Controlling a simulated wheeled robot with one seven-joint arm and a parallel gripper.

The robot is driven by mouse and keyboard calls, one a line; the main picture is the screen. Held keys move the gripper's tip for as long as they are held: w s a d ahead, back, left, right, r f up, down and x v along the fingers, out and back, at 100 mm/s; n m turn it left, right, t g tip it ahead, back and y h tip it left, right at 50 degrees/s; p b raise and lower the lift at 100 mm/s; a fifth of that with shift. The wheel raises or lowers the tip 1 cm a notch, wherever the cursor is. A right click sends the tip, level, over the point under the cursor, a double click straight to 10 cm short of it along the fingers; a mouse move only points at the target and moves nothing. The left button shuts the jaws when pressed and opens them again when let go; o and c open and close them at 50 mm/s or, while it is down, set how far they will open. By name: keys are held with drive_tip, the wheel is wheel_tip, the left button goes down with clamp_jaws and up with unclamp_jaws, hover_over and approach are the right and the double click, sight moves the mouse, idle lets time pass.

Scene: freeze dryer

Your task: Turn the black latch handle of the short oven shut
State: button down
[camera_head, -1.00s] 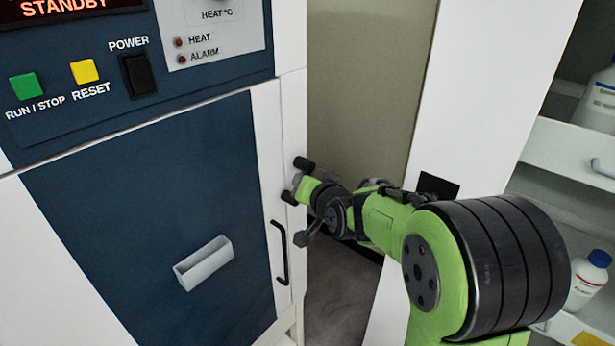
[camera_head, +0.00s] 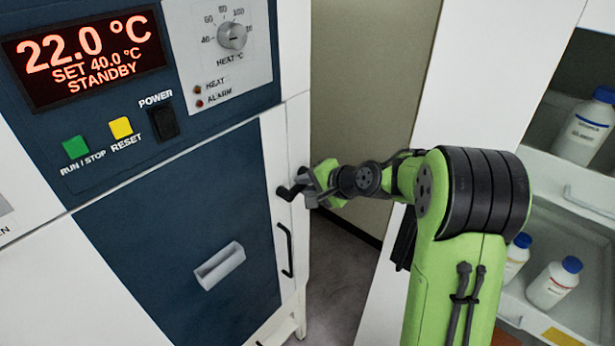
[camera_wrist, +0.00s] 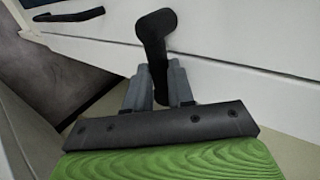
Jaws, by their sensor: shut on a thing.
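The black latch handle (camera_head: 287,193) sits on the white right edge of the oven door (camera_head: 180,225), which lies flush with the oven's front. In the wrist view the latch handle (camera_wrist: 154,30) shows a rounded end against the white panel, and its lower part runs down between the fingers. My gripper (camera_head: 303,185) reaches it from the right. In the wrist view my gripper (camera_wrist: 160,80) has a grey finger on each side of the latch handle and is shut on it. The part between the fingers is partly hidden.
A black bar handle (camera_head: 285,250) is on the door edge below the latch. The control panel (camera_head: 130,90) is above the door and reads STANDBY. To the right stand a white panel (camera_head: 470,75) and shelves with several bottles. A floor gap (camera_head: 340,260) lies beside the oven.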

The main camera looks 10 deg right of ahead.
drive_tip(key=shift+r+y+p, duration=0.15)
drive_tip(key=shift+y+p, duration=0.25)
drive_tip(key=shift+p, duration=0.1)
drive_tip(key=c, duration=1)
unclamp_jaws()
drive_tip(key=shift+o, duration=0.2)
drive_tip(key=shift+m, duration=0.3)
drive_tip(key=v, duration=1.5)
drive_tip(key=shift+d+r+p, duration=0.2)
drive_tip(key=shift+r+p, duration=0.15)
drive_tip(key=shift+r, duration=0.05)
